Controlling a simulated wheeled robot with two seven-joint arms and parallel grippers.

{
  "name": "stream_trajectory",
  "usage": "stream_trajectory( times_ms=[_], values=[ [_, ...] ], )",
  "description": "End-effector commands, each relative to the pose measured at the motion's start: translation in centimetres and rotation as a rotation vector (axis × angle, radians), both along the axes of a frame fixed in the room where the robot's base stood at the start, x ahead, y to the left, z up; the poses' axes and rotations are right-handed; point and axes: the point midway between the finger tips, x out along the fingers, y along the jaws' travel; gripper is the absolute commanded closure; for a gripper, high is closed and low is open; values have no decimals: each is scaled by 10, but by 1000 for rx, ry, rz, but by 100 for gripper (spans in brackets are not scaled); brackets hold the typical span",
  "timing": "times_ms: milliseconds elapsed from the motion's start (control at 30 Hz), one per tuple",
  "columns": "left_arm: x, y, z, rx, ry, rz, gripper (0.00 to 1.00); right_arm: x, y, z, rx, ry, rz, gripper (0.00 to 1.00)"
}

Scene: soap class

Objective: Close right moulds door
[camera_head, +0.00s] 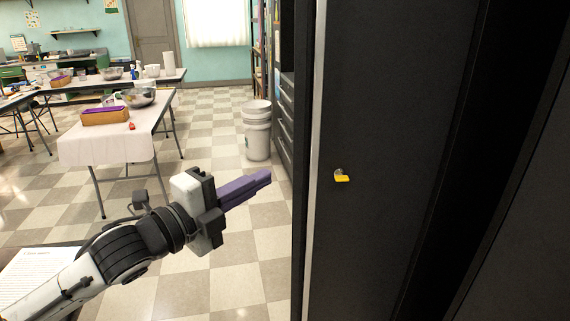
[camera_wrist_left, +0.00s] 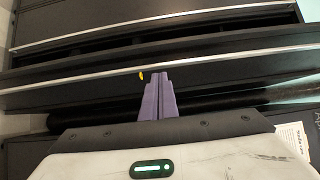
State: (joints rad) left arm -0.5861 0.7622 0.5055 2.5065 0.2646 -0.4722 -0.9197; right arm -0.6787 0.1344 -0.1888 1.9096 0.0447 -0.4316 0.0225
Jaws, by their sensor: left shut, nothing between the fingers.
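A tall black cabinet door (camera_head: 385,110) with a pale metal edge fills much of the right half of the head view. A small yellow-tipped knob or key (camera_head: 341,177) sticks out from it, and it also shows in the left wrist view (camera_wrist_left: 141,76). My left gripper (camera_head: 266,177), with purple fingers, is shut and empty. It is left of the door's edge in the head view, pointing toward it. In the left wrist view, the fingertips (camera_wrist_left: 160,74) appear close to the yellow piece; contact cannot be told. My right gripper is out of view.
Dark panels and a darker gap lie right of the door. A stack of white buckets (camera_head: 257,130) stands on the checkered floor beyond my left gripper. A cloth-covered table (camera_head: 105,150) stands at the left, with open floor between.

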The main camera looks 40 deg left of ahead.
Motion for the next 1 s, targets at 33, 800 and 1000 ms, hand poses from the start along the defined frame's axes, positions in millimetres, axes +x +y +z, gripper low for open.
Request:
stream_trajectory(
  times_ms=[33,800,1000],
  values=[
    [5,-1,-7,5,-6,-3,100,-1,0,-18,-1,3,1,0],
    [100,10,1,-1,3,6,100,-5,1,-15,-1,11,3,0],
    [111,19,-1,-2,3,3,100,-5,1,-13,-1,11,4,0]
  ],
)
